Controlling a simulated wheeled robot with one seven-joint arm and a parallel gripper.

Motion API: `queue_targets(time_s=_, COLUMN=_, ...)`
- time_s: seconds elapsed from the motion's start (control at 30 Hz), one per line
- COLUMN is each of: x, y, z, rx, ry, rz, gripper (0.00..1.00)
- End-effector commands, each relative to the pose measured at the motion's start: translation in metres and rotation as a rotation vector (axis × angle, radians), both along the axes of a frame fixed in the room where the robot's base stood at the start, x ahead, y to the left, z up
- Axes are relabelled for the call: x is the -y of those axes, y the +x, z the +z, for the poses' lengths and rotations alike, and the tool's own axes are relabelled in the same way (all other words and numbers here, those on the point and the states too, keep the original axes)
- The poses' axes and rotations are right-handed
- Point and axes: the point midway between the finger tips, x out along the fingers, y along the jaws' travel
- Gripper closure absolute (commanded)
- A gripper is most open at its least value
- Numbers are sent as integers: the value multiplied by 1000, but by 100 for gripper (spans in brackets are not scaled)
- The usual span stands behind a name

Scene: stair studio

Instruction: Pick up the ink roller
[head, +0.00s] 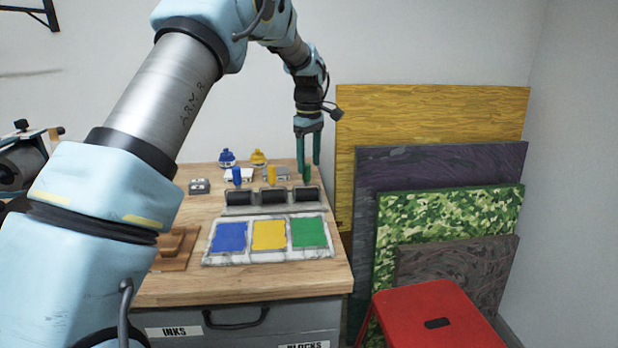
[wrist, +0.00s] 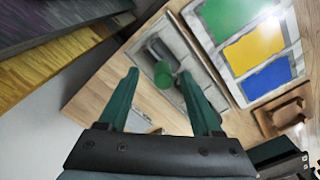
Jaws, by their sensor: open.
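Three ink rollers with dark drums stand in a row in a grey rack (head: 228,210) on the wooden worktop. Their upright handles are blue (head: 237,174), yellow (head: 271,173) and green (head: 307,173). My gripper (head: 309,163) is open, with its green fingers pointing down over the green-handled roller at the rack's right end. In the wrist view, the round end of the green handle (wrist: 163,75) appears between the fingertips of my gripper (wrist: 159,74). I cannot tell how far the fingertips are from the handle or whether they touch it.
An ink slab (head: 268,259) with blue, yellow and green patches lies in front of the rack. Blue (head: 227,157) and yellow (head: 258,157) containers stand behind it. Wooden pieces (head: 178,243) lie left. Large panels (head: 440,110) lean right of the worktop, behind a red stool (head: 425,315).

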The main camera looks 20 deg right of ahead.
Motion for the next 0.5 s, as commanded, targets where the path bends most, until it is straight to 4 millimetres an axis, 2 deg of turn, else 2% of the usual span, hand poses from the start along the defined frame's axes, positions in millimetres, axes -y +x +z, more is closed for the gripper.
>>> queue_targets(time_s=0.17, x=-4, y=0, z=-17, rx=-4, ry=3, rz=1, gripper=34)
queue_targets(time_s=0.3, x=-5, y=0, z=-38, rx=-2, ry=2, rz=-1, gripper=34)
queue_targets(time_s=0.5, x=-5, y=0, z=-53, rx=0, ry=1, rz=0, gripper=34)
